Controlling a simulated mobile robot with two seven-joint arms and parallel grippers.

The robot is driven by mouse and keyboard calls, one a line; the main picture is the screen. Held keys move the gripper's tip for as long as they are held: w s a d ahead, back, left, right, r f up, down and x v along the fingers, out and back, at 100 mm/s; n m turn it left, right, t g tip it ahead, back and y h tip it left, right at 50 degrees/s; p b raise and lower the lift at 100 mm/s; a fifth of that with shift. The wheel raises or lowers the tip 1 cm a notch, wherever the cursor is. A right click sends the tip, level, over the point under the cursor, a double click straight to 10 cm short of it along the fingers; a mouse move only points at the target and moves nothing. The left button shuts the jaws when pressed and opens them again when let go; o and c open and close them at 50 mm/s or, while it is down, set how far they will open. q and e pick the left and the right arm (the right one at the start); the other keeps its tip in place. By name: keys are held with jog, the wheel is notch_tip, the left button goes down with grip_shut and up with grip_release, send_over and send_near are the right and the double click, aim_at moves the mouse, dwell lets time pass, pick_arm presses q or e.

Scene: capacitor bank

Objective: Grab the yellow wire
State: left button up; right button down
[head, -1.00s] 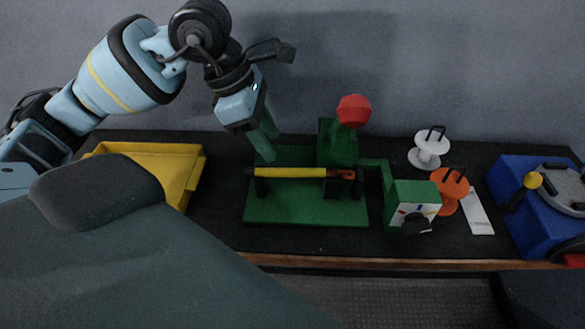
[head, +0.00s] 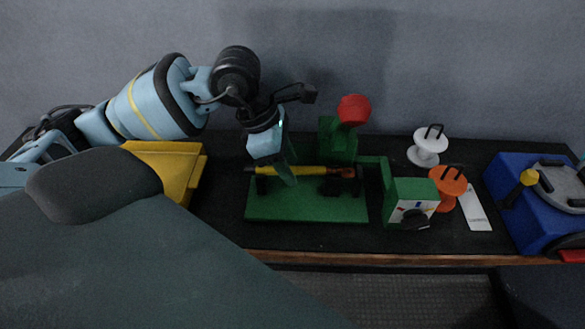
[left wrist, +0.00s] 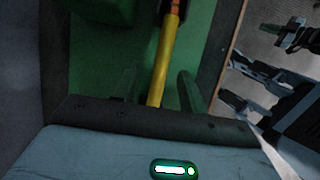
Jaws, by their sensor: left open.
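The yellow wire (head: 318,172) is a straight yellow rod with a dark left end and an orange right end. It lies level across black supports on the green fixture (head: 305,210). My left gripper (head: 288,174) reaches down from above at the wire's left half, its fingers overlapping the wire in the head view. In the left wrist view, the yellow wire (left wrist: 163,65) runs up between the open fingers of the left gripper (left wrist: 160,88). Contact with the wire cannot be told.
A red knob (head: 354,110) stands on a green post behind the wire. A green box with a dial (head: 410,202) is to its right, then white (head: 428,148) and orange (head: 447,186) spools and a blue unit (head: 535,215). A yellow tray (head: 172,170) is at left.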

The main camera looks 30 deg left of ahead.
aim_at(298, 167)
pick_arm(q)
jog(key=shift+c, duration=0.3)
grip_shut()
jog(key=shift+r, duration=0.1)
